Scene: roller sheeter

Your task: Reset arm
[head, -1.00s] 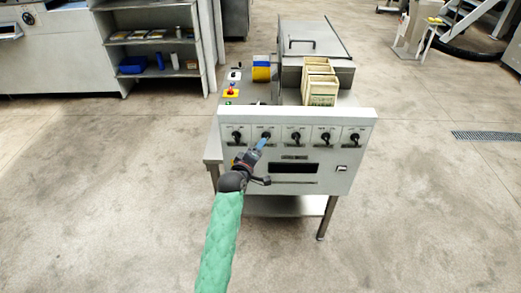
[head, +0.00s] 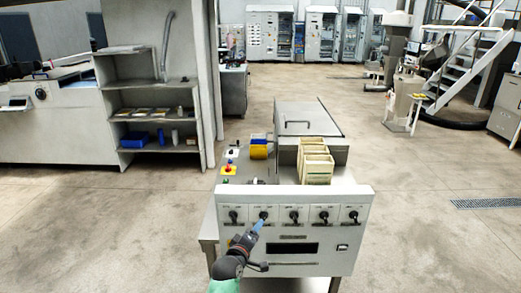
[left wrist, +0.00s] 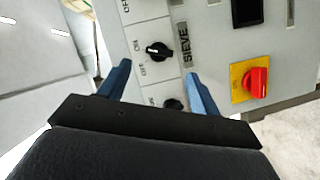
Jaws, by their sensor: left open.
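My left gripper (head: 257,227) is at the front control panel (head: 295,198) of the machine, near the second knob from the left (head: 263,215). In the left wrist view its two blue fingers (left wrist: 158,69) are apart and empty. A black knob (left wrist: 158,51) with ON and OFF marks lies just beyond and between the fingertips. A second knob (left wrist: 173,104) is partly hidden low between the fingers. I cannot tell whether the fingers touch the panel. My right gripper is not in view.
A red switch on a yellow plate (left wrist: 257,82) is right of the fingers. Shelves (head: 155,125) stand at left.

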